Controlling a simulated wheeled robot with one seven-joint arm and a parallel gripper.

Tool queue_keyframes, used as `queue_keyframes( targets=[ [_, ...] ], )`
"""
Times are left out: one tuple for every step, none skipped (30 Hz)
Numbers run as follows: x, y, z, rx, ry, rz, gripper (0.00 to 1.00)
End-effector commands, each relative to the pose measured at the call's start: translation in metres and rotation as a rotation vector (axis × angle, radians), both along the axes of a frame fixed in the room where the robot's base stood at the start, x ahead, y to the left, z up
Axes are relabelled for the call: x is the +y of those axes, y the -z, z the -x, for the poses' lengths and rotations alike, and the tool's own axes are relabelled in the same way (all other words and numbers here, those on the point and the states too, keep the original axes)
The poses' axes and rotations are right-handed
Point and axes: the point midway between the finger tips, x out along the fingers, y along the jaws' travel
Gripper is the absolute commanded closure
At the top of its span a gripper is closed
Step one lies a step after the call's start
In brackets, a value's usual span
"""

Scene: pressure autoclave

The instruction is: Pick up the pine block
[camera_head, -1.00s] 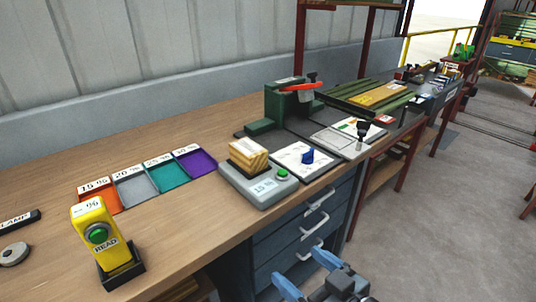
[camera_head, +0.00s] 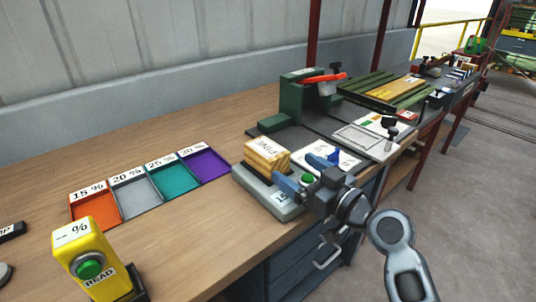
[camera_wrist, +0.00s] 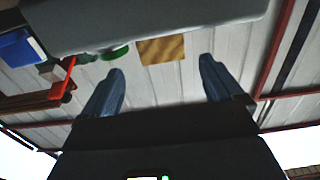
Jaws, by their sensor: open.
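The pine block (camera_head: 266,157) is a pale wooden block with dark grain and "PINE" on its top. It sits on the grey device (camera_head: 254,188) with a green button, on the workbench. My gripper (camera_head: 302,172) is open, with blue fingers, just right of the block and in front of the device. The fingers look apart from the block, and part of the device is hidden behind them. In the wrist view the block (camera_wrist: 161,50) shows between and beyond the two fingertips, partly cut off by the grey device edge.
Orange, grey, teal and purple trays (camera_head: 134,196) with percent labels lie left of the block. A yellow READ meter (camera_head: 88,262) stands at the front left. A green clamp stand (camera_head: 298,97) is behind. The wooden bench between trays and device is clear.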

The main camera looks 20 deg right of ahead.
Motion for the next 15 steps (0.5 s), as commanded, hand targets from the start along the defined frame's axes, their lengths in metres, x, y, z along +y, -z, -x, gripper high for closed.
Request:
queue_keyframes(
  targets=[
    [0.004,-0.002,-0.007,0.001,-0.002,0.0,0.06],
    [0.005,-0.002,-0.011,0.001,-0.002,0.0,0.06],
    [0.008,-0.001,-0.017,0.001,-0.001,0.0,0.06],
    [0.01,-0.001,-0.021,0.001,-0.002,0.0,0.06],
    [0.011,0.0,-0.025,0.001,-0.002,-0.001,0.06],
    [0.012,0.0,-0.029,0.0,-0.001,-0.001,0.06],
    [0.013,0.001,-0.033,0.0,0.0,-0.001,0.06],
    [0.014,0.001,-0.035,0.0,0.0,-0.001,0.06],
    [0.015,0.001,-0.038,0.001,0.0,0.0,0.06],
    [0.015,0.002,-0.039,0.001,0.0,0.0,0.06],
    [0.015,0.002,-0.04,0.001,0.0,-0.001,0.06],
    [0.016,0.003,-0.04,0.001,0.0,-0.001,0.06],
    [0.016,0.003,-0.04,0.001,0.0,-0.001,0.06],
    [0.016,0.003,-0.04,0.001,0.001,-0.001,0.06],
    [0.016,0.003,-0.04,0.001,0.001,0.0,0.06]
  ],
)
